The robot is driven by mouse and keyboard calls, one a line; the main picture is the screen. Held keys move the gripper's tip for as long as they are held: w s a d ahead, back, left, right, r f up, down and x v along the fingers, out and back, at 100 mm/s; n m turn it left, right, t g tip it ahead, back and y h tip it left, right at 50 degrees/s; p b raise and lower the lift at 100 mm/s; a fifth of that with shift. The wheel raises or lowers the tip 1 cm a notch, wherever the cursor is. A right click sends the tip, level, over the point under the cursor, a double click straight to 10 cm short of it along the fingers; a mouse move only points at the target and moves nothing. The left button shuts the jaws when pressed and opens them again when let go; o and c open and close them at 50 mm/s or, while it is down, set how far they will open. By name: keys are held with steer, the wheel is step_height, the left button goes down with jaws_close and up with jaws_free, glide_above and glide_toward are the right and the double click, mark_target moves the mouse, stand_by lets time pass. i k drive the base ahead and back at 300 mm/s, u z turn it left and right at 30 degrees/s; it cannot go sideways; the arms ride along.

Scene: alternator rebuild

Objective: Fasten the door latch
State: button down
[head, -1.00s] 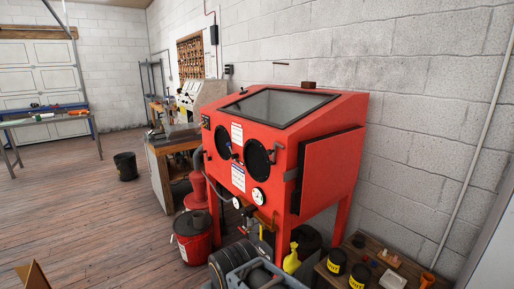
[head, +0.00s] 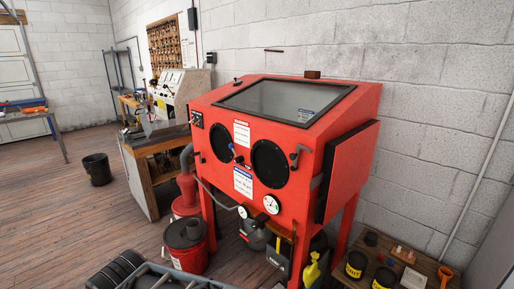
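The red blast cabinet (head: 225,107) stands on legs against the block wall. Its side door (head: 350,168) is a red panel with a dark edge on the right end. Whether these are engaged with each other is too small to tell. My gripper is not in view.
A low wooden table (head: 425,264) with black cans (head: 355,265) stands at the right, below the door. Open floor lies left.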

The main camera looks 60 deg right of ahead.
mark_target(294, 157)
steer(key=z, duration=0.25)
steer(key=i, duration=0.8)
steer(key=z, duration=1.1)
steer(key=i, duration=0.55)
steer(key=z, duration=0.45)
